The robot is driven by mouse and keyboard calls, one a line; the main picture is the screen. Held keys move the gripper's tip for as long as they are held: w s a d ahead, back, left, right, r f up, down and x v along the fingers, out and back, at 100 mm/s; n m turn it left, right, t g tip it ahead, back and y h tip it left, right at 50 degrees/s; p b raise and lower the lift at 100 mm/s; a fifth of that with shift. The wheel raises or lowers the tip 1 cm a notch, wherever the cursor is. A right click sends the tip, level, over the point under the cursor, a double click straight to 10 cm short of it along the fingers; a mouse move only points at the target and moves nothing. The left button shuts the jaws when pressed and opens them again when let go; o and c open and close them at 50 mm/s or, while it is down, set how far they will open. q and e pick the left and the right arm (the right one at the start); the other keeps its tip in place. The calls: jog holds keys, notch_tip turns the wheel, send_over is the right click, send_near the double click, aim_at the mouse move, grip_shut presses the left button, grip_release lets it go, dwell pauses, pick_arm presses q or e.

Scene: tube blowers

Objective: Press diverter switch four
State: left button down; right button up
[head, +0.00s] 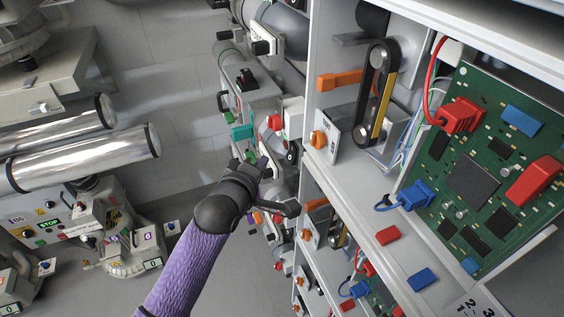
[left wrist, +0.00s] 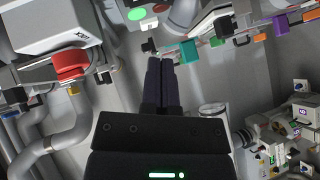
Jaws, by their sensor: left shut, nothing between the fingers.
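My left gripper (head: 262,168) is at the end of the purple-sleeved arm in the middle of the head view, beside a wall of machinery. In the left wrist view its two dark fingers (left wrist: 161,64) are together with nothing between them. Their tips are near a small black switch (left wrist: 150,46) and a teal block (left wrist: 188,52); I cannot tell whether they touch. The teal block also shows in the head view (head: 241,131), above the gripper. I cannot tell which part is diverter switch four, as no number is readable there. My right gripper is not in view.
An open cabinet with a green circuit board (head: 475,165) fills the head view's right side. Silver tubes (head: 80,158) and a console (head: 45,225) are at left. Grey floor lies between.

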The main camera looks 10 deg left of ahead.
aim_at(292, 153)
pick_arm(q)
jog(key=w+d+f+b, duration=0.1)
jog(key=w+d+f, duration=0.1)
jog(key=w+d, duration=0.1)
jog(key=shift+x, duration=0.8)
jog(key=shift+d, duration=0.15)
